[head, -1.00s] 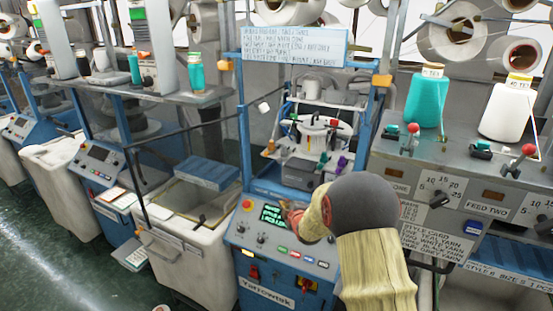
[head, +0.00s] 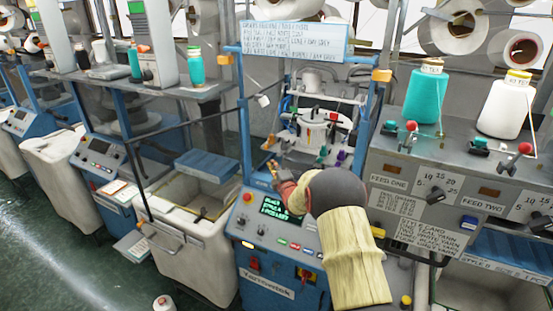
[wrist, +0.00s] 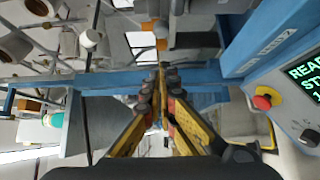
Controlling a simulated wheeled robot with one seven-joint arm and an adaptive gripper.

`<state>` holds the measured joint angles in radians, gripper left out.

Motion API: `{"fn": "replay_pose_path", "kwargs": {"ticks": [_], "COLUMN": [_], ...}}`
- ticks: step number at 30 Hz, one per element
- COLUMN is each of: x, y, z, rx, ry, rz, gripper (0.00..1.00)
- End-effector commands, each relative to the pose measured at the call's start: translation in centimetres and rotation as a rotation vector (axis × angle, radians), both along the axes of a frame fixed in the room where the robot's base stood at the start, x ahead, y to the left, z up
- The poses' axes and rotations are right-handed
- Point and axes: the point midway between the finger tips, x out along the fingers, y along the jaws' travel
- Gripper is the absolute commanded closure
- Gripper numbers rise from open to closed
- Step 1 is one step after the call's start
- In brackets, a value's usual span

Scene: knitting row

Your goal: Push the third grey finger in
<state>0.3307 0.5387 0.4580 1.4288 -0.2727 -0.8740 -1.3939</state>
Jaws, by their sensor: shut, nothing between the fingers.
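My gripper (head: 273,170) is in front of the open knitting head, just above the blue control panel (head: 277,225). In the wrist view the two yellow and black fingers of my gripper (wrist: 161,75) are together and hold nothing. The knitting head (head: 318,125) has a round white part with small coloured pieces, among them red, yellow, green and purple. These hang apart from my gripper, to its upper right. I cannot pick out the grey fingers at this size.
A blue frame post (head: 244,130) stands left of the gripper. A red button (head: 247,198) and a lit screen (head: 282,209) are on the panel; the button also shows in the wrist view (wrist: 263,102). A teal cone (head: 426,95) and a white cone (head: 506,108) stand to the right.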

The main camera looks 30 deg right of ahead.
Motion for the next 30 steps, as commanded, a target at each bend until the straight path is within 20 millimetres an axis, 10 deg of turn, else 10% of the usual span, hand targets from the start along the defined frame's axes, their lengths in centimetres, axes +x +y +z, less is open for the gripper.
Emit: {"fn": "replay_pose_path", "kwargs": {"ticks": [30], "x": [4.3], "y": [-4.2], "z": [-0.3], "rx": [0.000], "ry": [-0.001], "rz": [0.000], "gripper": [1.00]}}
